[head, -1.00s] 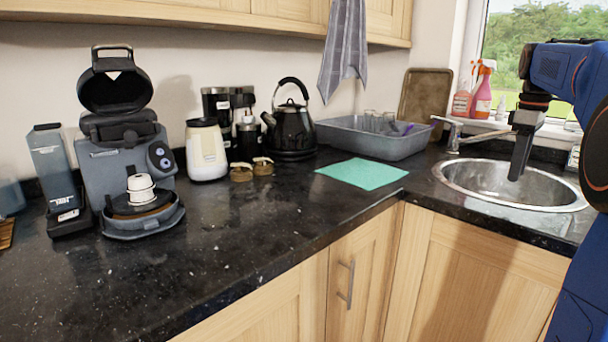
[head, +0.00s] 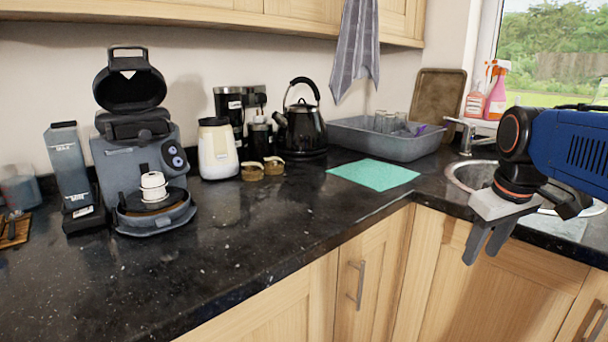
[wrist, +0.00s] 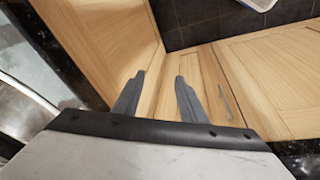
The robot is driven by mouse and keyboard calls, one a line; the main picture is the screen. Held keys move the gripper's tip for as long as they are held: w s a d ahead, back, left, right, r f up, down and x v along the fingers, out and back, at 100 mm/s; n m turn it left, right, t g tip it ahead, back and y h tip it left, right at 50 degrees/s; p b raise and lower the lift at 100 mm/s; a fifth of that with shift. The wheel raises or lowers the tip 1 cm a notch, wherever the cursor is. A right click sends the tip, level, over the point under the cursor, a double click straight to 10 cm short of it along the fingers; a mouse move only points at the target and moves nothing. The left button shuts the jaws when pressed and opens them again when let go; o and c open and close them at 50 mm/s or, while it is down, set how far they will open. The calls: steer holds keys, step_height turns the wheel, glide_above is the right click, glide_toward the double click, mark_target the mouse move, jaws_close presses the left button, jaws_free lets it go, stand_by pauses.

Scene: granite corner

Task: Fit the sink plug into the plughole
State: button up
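The round steel sink (head: 462,178) is at the right in the head view, mostly hidden behind my arm. Its plughole is hidden. Part of the sink's shiny bowl (wrist: 18,108) shows at the left edge of the wrist view. My gripper (head: 482,257) hangs in front of the sink, past the worktop's front edge, fingers pointing down. In the wrist view its two fingers (wrist: 160,82) are apart with only cupboard doors behind them, so it is open and empty. I cannot make out a sink plug for certain in either view.
A coffee machine (head: 138,150) holds a small white stepped object (head: 153,186). A jar (head: 217,150), kettle (head: 303,130), grey basin (head: 385,142) and tap (head: 468,130) stand along the back. A green cloth (head: 374,175) lies flat. The front worktop (head: 250,240) is clear.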

steer(key=s+a+f+m+t, duration=0.1)
steer(key=s+a+f, duration=0.2)
steer(key=s+f, duration=0.3)
steer(key=s+a+f+m, duration=0.2)
steer(key=s+a+f, duration=0.1)
steer(key=s+f, duration=0.3)
steer(key=shift+s+a+f+t+y, duration=0.2)
steer(key=shift+a+f+t+y, duration=0.15)
steer(key=shift+f, duration=0.55)
